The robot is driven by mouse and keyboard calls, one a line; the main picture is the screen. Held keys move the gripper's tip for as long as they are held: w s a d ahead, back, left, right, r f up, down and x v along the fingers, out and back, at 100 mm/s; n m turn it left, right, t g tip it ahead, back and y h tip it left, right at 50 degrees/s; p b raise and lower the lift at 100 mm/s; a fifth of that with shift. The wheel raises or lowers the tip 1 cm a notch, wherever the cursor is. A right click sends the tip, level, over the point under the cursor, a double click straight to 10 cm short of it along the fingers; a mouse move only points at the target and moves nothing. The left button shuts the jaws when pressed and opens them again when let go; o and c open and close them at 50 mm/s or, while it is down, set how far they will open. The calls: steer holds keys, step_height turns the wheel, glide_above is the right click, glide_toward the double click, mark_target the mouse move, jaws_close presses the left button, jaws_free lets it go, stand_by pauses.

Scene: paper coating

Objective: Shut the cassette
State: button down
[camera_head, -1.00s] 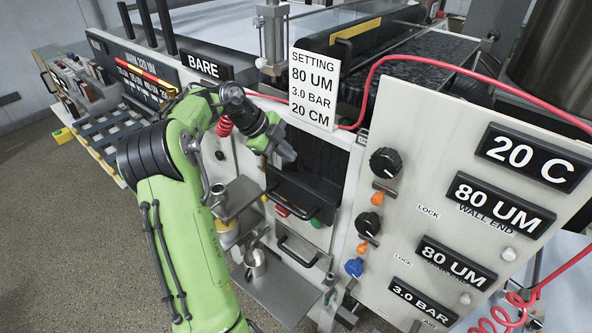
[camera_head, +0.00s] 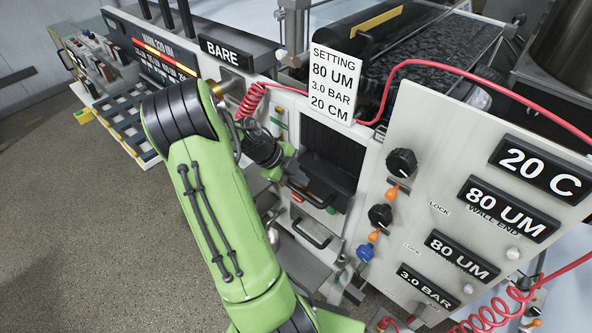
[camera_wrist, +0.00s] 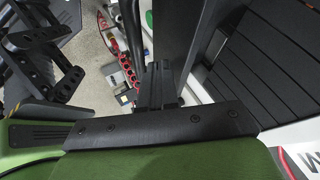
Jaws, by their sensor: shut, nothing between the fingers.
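The cassette (camera_head: 332,184) is a black drawer-like unit with a bar handle, low in a dark opening in the machine's white front. It appears to stick out of the opening. My gripper (camera_head: 296,177) is shut and empty, with its tips at the left end of the cassette's handle. I cannot tell whether they touch it. In the wrist view, the shut fingers (camera_wrist: 160,85) point away from the camera, and a black slatted surface lies to their right; I cannot tell if it is the cassette.
A second handled drawer front (camera_head: 312,234) sits below the cassette. A panel with knobs (camera_head: 401,162) and readouts stands to the right. A red hose (camera_head: 440,66) runs across the top. A setting card (camera_head: 332,82) stands above the opening. Open floor (camera_head: 80,230) lies to the left.

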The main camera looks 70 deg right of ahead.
mark_target(314, 171)
steer(key=x, duration=0.4)
steer(key=shift+s+f, duration=0.1)
steer(key=shift+d, duration=0.1)
steer(key=d+b, duration=0.1)
steer(key=s+d+b, duration=0.1)
steer(key=d, duration=0.1)
steer(key=s+d+b, duration=0.1)
steer(key=b, duration=0.1)
steer(key=shift+d+f, duration=0.15)
steer(key=shift+f, duration=0.05)
steer(key=shift+d+r, duration=0.1)
steer(key=shift+d, duration=0.15)
steer(key=shift+a+r, duration=0.1)
steer(key=shift+r, duration=0.05)
steer(key=shift+r, duration=0.1)
